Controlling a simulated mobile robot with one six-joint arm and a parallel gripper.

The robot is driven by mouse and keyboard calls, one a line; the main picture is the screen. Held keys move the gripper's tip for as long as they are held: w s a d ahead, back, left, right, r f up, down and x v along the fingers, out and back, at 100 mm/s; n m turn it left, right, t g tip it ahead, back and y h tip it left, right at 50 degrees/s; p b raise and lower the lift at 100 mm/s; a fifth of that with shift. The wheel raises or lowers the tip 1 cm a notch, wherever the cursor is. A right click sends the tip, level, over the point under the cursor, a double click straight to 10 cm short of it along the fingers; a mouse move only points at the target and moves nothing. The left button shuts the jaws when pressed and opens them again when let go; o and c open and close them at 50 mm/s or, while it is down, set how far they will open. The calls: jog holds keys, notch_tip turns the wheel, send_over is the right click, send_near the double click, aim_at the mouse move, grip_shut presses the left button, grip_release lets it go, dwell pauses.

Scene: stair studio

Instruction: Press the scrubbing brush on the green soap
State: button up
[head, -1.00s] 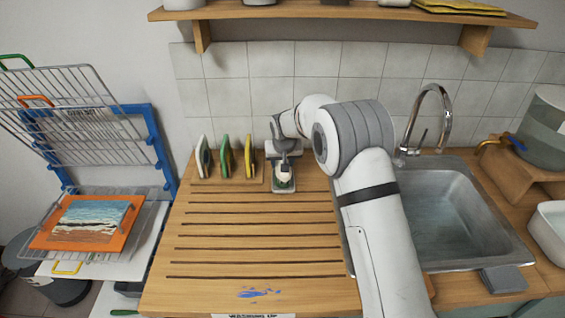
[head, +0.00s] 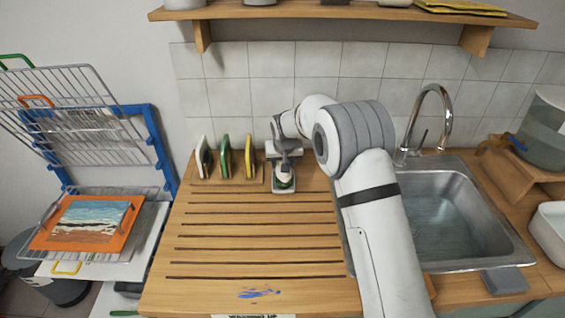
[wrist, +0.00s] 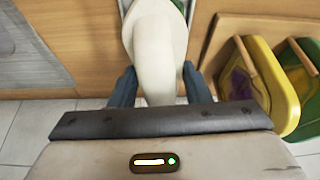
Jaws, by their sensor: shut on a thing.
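My gripper (head: 285,159) points down at the back of the wooden draining board. Its blue fingers (wrist: 160,88) in the wrist view are shut on the cream scrubbing brush (wrist: 160,45). The brush also shows below the gripper in the head view (head: 284,178). Under it is a small grey dish (head: 284,191), with a bit of green soap (wrist: 180,4) showing at the top edge of the wrist view. The brush and gripper hide most of the soap. I cannot tell whether the brush touches it.
Upright white (head: 203,157), green (head: 225,157) and yellow (head: 249,157) pieces stand in a rack just left of the dish. The tiled wall is close behind. A sink (head: 450,215) with a tap (head: 440,110) lies right. The slatted board's front (head: 250,245) is clear except for blue paint.

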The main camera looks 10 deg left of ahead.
jog(key=shift+r+p, duration=1.4)
jog(key=shift+r, duration=2.1)
